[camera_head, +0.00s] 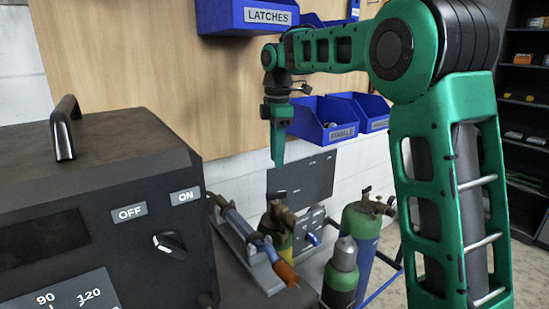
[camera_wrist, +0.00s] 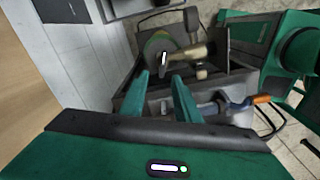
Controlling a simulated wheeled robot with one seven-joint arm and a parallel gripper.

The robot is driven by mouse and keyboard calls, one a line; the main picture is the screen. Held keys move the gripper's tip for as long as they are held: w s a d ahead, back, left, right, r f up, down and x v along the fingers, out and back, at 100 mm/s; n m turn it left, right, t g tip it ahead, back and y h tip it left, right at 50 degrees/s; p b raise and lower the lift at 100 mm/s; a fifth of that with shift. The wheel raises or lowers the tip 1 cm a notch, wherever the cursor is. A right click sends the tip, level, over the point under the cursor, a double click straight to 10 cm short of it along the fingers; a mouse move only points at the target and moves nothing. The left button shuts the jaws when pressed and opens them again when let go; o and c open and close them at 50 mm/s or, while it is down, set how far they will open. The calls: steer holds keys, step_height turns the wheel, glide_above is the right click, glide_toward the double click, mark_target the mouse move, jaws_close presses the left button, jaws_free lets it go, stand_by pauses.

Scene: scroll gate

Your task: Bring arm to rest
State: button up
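My green arm reaches up from the right and across to the left in the head view, with its forearm level and its wrist bent down. My gripper (camera_head: 278,164) hangs fingers down in front of the wooden board, above the gas cylinders. In the wrist view my gripper (camera_wrist: 160,76) shows two green fingers with a clear gap between them, and nothing is held. Below the fingers a brass valve (camera_wrist: 185,57) shows on a cylinder top. From the head view alone the finger gap cannot be seen.
A dark machine (camera_head: 110,200) with an OFF/ON knob (camera_head: 169,244) fills the left. A torch with an orange tip (camera_head: 286,273) lies on a holder. Green cylinders (camera_head: 361,228) stand lower centre. Blue bins (camera_head: 322,122) hang on the board near my gripper. Shelves (camera_head: 524,105) stand right.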

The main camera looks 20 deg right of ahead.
steer(key=s+d+f+m, duration=0.3)
steer(key=s+d+m, duration=0.25)
steer(key=s, duration=0.35)
steer(key=s+d+f+m, duration=0.3)
steer(key=s+d+m, duration=0.25)
steer(key=s, duration=0.35)
steer(key=s+d+f+m, duration=0.2)
steer(key=s+d+m, duration=0.35)
steer(key=s, duration=0.45)
steer(key=s+d+f+m, duration=0.1)
steer(key=s+f+m, duration=0.6)
steer(key=s, duration=0.5)
